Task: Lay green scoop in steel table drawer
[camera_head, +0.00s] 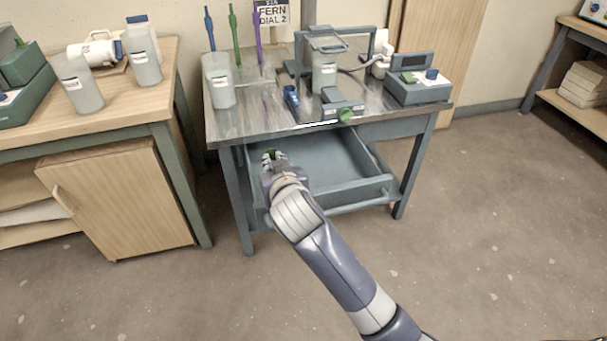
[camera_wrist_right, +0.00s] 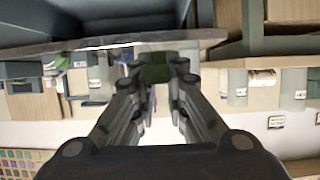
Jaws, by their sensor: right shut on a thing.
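The steel table (camera_head: 275,116) stands in the middle of the head view. Its grey drawer (camera_head: 340,193) is pulled open below the top and its visible floor looks bare. My right gripper (camera_head: 270,160) is over the left part of the drawer, below the tabletop edge. It is shut on a green thing, taken as the green scoop (camera_head: 268,154), mostly hidden by the fingers. In the right wrist view the dark green scoop (camera_wrist_right: 155,70) sits between the fingertips (camera_wrist_right: 157,84). Whether it touches the drawer cannot be told. My left gripper is not in view.
On the tabletop stand a pale bucket (camera_head: 218,82), upright coloured tools (camera_head: 234,35), a small blue item (camera_head: 291,97), a balance (camera_head: 342,103) and a control box (camera_head: 418,88). A wooden bench (camera_head: 120,105) stands left. The drawer's right part is free.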

